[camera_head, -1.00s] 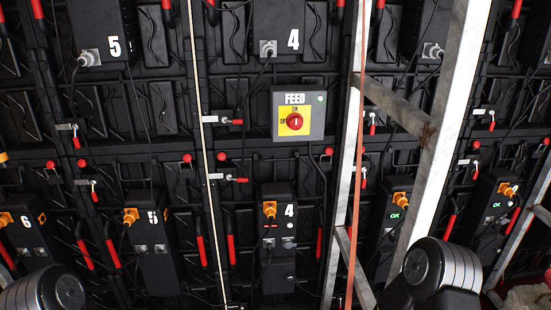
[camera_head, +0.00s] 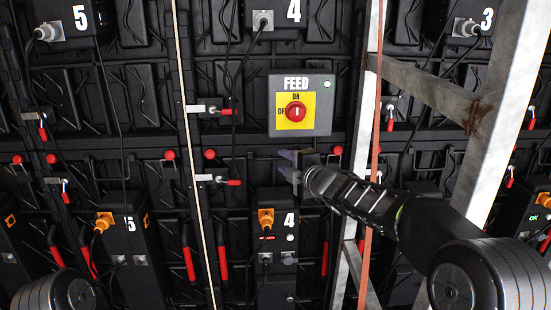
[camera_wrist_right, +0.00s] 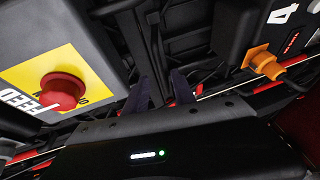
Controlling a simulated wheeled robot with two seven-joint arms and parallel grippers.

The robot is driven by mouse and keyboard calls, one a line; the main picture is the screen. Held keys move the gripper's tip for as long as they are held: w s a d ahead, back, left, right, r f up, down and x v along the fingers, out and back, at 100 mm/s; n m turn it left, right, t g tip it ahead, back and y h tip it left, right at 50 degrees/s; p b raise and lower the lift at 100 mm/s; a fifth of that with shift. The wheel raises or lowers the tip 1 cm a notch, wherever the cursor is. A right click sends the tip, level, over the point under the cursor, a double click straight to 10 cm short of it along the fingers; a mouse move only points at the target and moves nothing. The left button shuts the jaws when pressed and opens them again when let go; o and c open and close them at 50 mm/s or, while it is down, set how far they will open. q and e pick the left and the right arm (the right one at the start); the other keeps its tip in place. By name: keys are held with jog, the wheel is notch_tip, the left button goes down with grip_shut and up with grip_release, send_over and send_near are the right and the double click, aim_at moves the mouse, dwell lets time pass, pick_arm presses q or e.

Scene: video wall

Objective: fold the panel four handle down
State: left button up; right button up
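The lower black box of panel four (camera_head: 277,225), marked 4, hangs below the yellow FEED switch; it also shows in the wrist view (camera_wrist_right: 245,35). Red bar handles stand upright at its left (camera_head: 222,264) and right (camera_head: 325,258). Which part is the handle to fold is unclear. My right gripper (camera_head: 284,163) is between the FEED box and the panel four box. Its two dark fingers (camera_wrist_right: 162,88) are apart with nothing seen between them in the wrist view. My left gripper is out of view.
The FEED box (camera_head: 300,104) with its red knob (camera_wrist_right: 62,92) is above my right gripper. Red-tipped latches (camera_head: 228,111) sit left of it. A grey metal post (camera_head: 510,110) and an orange strap (camera_head: 375,100) stand in front of the wall at right. A pale cord (camera_head: 190,130) hangs at left.

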aim_at(279, 158)
jog(key=p+x, duration=0.2)
jog(key=x, duration=0.4)
jog(key=shift+w+a+p, duration=0.1)
jog(key=shift+w+p, duration=0.15)
jog(key=shift+p, duration=0.1)
jog(key=shift+w+a+f, duration=0.25)
jog(key=shift+w, duration=0.3)
jog(key=shift+c, duration=0.4)
grip_shut()
